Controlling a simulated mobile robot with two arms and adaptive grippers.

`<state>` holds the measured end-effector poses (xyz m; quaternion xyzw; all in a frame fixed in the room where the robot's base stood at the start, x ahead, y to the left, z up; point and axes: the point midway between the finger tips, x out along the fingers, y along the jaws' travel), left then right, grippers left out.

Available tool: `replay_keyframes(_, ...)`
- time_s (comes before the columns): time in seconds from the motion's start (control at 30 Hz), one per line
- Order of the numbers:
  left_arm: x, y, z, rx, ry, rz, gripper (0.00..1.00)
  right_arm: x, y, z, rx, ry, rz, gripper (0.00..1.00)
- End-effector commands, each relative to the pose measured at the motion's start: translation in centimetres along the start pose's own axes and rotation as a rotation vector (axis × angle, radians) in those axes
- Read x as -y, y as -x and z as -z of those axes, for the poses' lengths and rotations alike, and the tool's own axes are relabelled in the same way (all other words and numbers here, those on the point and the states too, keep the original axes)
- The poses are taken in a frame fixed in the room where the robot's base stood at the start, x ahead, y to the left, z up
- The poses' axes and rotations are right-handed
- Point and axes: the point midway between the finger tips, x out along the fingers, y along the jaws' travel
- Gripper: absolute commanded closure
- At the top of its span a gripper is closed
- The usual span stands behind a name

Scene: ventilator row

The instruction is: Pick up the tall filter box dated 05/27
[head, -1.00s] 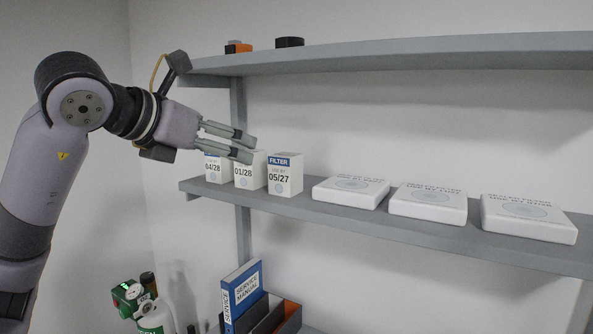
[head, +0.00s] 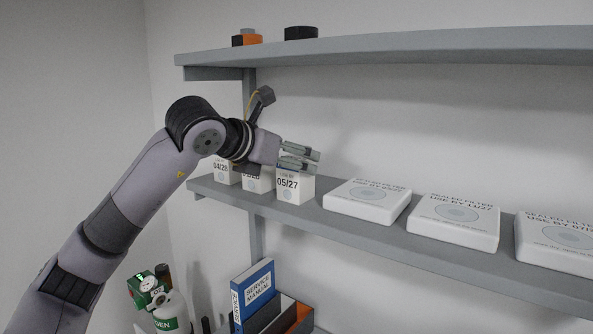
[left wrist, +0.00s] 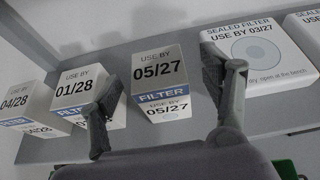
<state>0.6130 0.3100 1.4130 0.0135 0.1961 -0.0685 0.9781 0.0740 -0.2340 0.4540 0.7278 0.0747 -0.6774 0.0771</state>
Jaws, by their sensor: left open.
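The tall filter box dated 05/27 (head: 291,190) stands upright on the middle shelf, the rightmost of the tall boxes. My left gripper (head: 314,160) is open and empty at the top of this box in the head view, hiding its upper part. In the left wrist view the 05/27 box (left wrist: 160,78) lies between the two fingers of the left gripper (left wrist: 168,85), beyond the fingertips. I cannot tell whether a finger touches it. My right gripper is not in view.
Tall boxes dated 01/28 (left wrist: 76,90) and 04/28 (left wrist: 17,101) stand left of it. Several flat sealed filter boxes, the nearest one (head: 366,200), lie to the right on the shelf (head: 400,247). An upper shelf (head: 420,50) overhangs. A service manual (head: 253,292) stands below.

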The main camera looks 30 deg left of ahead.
Motion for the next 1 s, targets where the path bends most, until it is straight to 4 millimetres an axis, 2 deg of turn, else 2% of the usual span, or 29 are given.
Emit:
replay_keyframes(0.1, 0.0, -1.3, -0.2, 0.0, 0.001, 0.0, 0.28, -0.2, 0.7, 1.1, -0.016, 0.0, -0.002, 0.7)
replay_keyframes(0.23, 0.0, -2.0, 0.0, 0.0, -0.001, -0.001, 0.28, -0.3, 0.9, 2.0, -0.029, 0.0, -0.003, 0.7)
replay_keyframes(0.47, -0.3, -4.8, 0.9, -0.004, 0.001, -0.001, 0.28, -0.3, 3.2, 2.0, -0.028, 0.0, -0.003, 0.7)
replay_keyframes(0.6, -0.3, -6.5, 0.9, -0.001, 0.002, 0.0, 0.28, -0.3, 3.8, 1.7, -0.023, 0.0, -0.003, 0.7)
replay_keyframes(0.87, -0.2, -7.0, 1.1, 0.002, 0.0, 0.0, 0.28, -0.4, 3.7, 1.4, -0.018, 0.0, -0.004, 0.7)
replay_keyframes(1.0, -0.2, -7.0, 1.1, 0.002, 0.0, 0.0, 0.36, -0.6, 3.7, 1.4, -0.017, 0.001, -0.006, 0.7)
